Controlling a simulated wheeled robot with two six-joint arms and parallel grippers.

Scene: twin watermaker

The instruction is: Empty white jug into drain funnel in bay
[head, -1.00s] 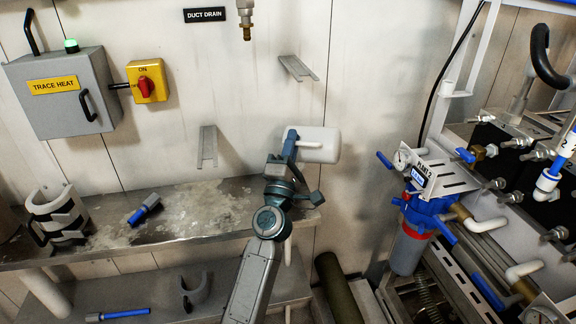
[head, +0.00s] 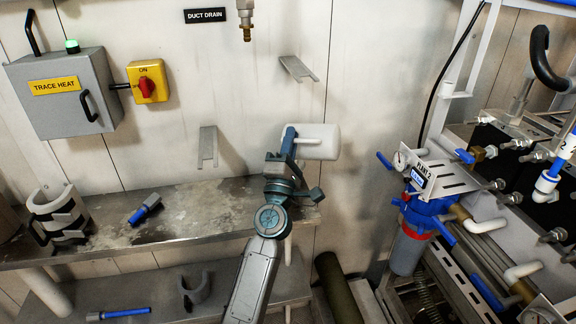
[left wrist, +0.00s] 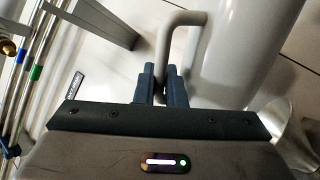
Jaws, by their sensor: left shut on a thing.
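The white jug (head: 325,148) is in front of the back wall, to the right of the bench's end. It looks tipped on its side in the head view, though I cannot tell the exact tilt. My left gripper (head: 289,142) is shut on the jug's handle. In the left wrist view, the fingers (left wrist: 161,85) close on the handle (left wrist: 163,42), with the white jug body (left wrist: 245,45) beside it. A pale metallic cone-like piece (left wrist: 298,140) shows at that view's lower right; I cannot tell whether it is the drain funnel. My right gripper is not in view.
A metal bench (head: 190,235) runs along the left, with a blue-handled tool (head: 146,209) and a white clamp-like part (head: 58,215) on it. Wall brackets (head: 298,68) (head: 207,147) stick out nearby. A blue filter housing (head: 425,210) and piping stand to the right.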

